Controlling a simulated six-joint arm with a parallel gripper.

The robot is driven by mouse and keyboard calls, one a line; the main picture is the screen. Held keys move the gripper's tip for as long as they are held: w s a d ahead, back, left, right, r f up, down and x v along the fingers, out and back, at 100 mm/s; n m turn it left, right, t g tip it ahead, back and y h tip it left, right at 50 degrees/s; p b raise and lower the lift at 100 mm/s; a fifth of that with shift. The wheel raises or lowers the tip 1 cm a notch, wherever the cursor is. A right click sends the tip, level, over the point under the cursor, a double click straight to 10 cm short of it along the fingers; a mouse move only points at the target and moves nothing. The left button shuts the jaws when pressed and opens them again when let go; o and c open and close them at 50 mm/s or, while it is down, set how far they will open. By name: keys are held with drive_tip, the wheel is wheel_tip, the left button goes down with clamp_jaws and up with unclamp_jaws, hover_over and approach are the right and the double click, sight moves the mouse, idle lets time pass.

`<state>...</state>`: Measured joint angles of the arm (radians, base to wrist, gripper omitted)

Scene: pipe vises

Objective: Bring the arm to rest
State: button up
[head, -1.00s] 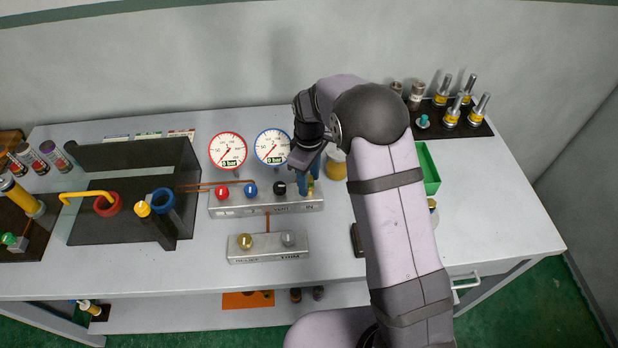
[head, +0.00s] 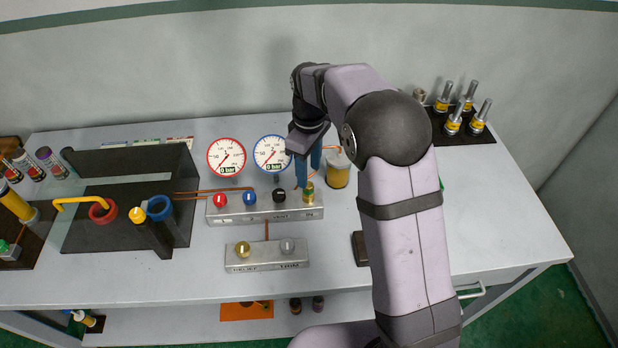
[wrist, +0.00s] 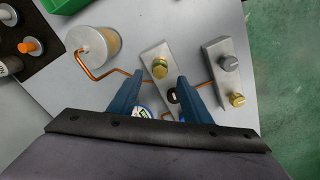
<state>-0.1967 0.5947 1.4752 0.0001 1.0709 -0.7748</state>
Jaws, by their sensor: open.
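My gripper (head: 308,174) is open, with its two blue fingers above the right end of the manifold block (head: 265,212). It also shows in the wrist view (wrist: 160,82), with nothing held between the fingers. A brass fitting (head: 308,191) stands on the block just below the fingertips; in the wrist view the brass fitting (wrist: 160,68) appears beyond the gap between them, apart from the fingers. My arm crosses the right half of the head view and hides part of the bench.
Two gauges, one red-rimmed (head: 226,157) and one blue-rimmed (head: 272,154), stand left of my gripper. A yellowish canister (head: 338,172) with a copper pipe is close on its right. A smaller block (head: 267,256) lies in front. The bench's right side (head: 500,220) is clear.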

sight(310, 187)
drive_tip(key=shift+r, duration=0.2)
idle(0.6)
drive_tip(key=shift+w+m, duration=0.25)
drive_tip(key=shift+m, duration=0.55)
drive_tip(key=shift+w+a+f+m+t, duration=0.15)
drive_tip(key=shift+f+m+t, duration=0.1)
drive_tip(key=shift+m, duration=0.35)
drive_tip(key=shift+w+f+m+t, duration=0.15)
drive_tip(key=shift+f+m, duration=0.1)
drive_tip(key=shift+m, duration=0.35)
drive_tip(key=shift+s+d+f+m, duration=0.2)
drive_tip(key=shift+s+f+m, duration=0.4)
drive_tip(key=shift+s+f, duration=0.45)
drive_tip(key=s+d+f+m+g, duration=0.25)
drive_tip(key=s+f, duration=0.25)
drive_tip(key=s, duration=0.4)
drive_tip(key=s+d+r+m, duration=0.1)
drive_tip(key=s+d, duration=0.1)
drive_tip(key=s, duration=0.6)
drive_tip(key=s+d+r+m, duration=0.1)
drive_tip(key=s+d+m, duration=0.15)
drive_tip(key=s, duration=0.55)
drive_tip(key=shift+t, duration=0.85)
drive_tip(key=d+r, duration=0.1)
drive_tip(key=r, duration=0.1)
drive_tip(key=w+d+r, duration=0.1)
drive_tip(key=shift+d+r, duration=0.15)
drive_tip(key=shift+r, duration=0.25)
